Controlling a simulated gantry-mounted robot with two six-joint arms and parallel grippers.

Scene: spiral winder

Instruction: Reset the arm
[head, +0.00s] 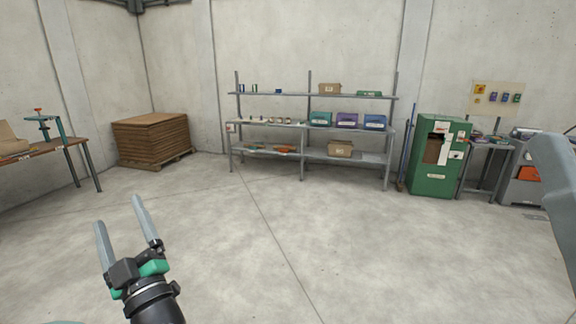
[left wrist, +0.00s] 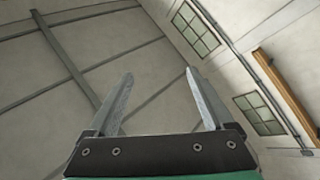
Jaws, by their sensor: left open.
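My left gripper (head: 120,222) is at the lower left of the head view, raised over bare floor. Its two grey fingers point up and stand apart, with nothing between them. In the left wrist view the same gripper (left wrist: 158,95) shows both fingers spread and empty against the ceiling and upper wall. My right gripper is not in either view. A grey arm link of mine fills the right edge of the head view.
A metal shelf unit (head: 310,124) with bins stands at the back wall. A stack of brown boards (head: 150,138) and a workbench (head: 50,147) are at left. A green machine (head: 437,157) stands at right. The concrete floor (head: 270,235) is clear.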

